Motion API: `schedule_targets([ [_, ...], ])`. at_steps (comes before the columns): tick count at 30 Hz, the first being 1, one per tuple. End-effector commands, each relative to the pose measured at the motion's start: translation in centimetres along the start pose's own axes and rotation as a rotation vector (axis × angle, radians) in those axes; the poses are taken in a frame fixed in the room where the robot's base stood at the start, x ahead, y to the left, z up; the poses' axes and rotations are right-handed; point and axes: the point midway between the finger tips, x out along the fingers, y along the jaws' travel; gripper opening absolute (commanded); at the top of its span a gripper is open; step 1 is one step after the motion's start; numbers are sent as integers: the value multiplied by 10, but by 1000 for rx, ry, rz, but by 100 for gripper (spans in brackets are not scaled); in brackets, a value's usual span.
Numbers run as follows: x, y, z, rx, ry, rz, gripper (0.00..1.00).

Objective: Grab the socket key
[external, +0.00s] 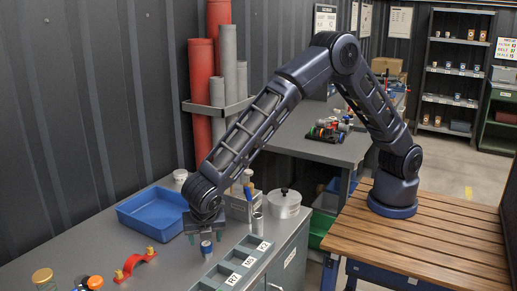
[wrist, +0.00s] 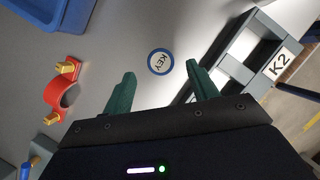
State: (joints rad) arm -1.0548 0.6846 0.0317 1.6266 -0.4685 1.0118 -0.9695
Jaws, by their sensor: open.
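The socket key (external: 206,249) is a short upright cylinder with a blue band, standing on the grey workbench. In the wrist view its round top (wrist: 160,62) shows a blue ring and the word KEY. My gripper (external: 206,237) is open and points down just above the key. In the wrist view the two green fingers of my gripper (wrist: 161,73) are spread wide, with the key between and slightly beyond their tips. The fingers hold nothing, and I cannot tell the exact height gap to the key.
A grey compartment rack (external: 243,259) with labels including K2 stands close right of the key. A blue tray (external: 153,207) is behind left, and a red clamp with brass bolts (external: 135,265) lies left. A lidded metal pot (external: 284,204) stands behind right. Bare bench surrounds the key.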

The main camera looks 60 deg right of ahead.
Motion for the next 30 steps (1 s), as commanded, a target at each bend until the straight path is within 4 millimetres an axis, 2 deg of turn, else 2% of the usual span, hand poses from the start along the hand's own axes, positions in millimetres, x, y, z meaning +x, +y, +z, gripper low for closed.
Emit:
schedule_targets([
  [5, 12, -1, 0, 0, 0, -1, 59],
  [13, 47, -2, 0, 0, 0, -1, 59],
  [21, 52, -1, 1, 1, 1, 1, 59],
  [23, 52, -1, 1, 1, 1, 1, 49],
  [28, 52, -1, 1, 1, 1, 1, 16],
  [30, 51, -1, 1, 1, 1, 1, 12],
])
